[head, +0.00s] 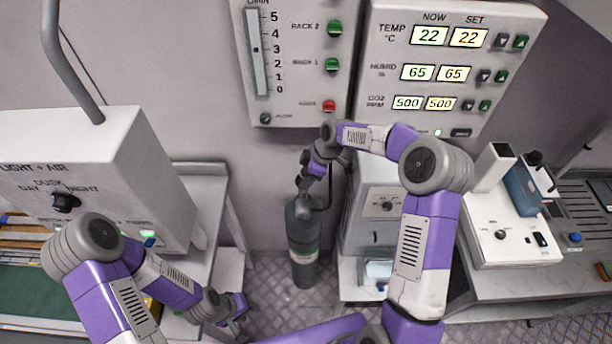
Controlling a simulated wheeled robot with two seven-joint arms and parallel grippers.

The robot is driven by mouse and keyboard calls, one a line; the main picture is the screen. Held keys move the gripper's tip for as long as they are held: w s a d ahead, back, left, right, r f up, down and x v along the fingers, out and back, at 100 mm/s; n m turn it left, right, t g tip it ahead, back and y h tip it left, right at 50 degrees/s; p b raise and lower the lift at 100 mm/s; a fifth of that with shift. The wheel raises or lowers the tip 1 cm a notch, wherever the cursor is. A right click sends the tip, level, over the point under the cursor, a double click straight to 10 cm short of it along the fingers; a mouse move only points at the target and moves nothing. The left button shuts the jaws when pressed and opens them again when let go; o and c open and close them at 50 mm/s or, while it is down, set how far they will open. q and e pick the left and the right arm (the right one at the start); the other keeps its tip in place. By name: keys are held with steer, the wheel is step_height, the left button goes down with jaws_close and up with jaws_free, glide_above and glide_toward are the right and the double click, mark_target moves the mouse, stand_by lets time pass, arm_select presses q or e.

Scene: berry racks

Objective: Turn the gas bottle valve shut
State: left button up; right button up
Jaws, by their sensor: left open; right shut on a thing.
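The grey gas bottle (304,250) stands upright on the floor in the middle of the head view, against the wall. Its valve at the top is hidden behind my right gripper. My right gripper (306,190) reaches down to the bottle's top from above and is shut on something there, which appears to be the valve. The fingertips are too small and covered to see clearly. My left gripper (238,308) is open and empty, low in the view, left of the bottle and apart from it.
A flow panel (295,60) and a climate display (450,60) hang on the wall above. A white light-and-air box (100,170) stands at left. A white cabinet (375,235) stands just right of the bottle. A bench with an instrument (515,245) is at right.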

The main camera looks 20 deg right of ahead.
steer(key=shift+d+f+n+g, duration=0.15)
steer(key=shift+n+g, duration=0.35)
steer(key=shift+n, duration=0.6)
steer(key=o, duration=1)
steer(key=shift+o, duration=0.2)
steer(key=shift+w, duration=0.1)
steer(key=v, duration=0.7)
steer(key=shift+r+p, duration=0.3)
steer(key=shift+p, duration=0.05)
steer(key=shift+d, duration=0.1)
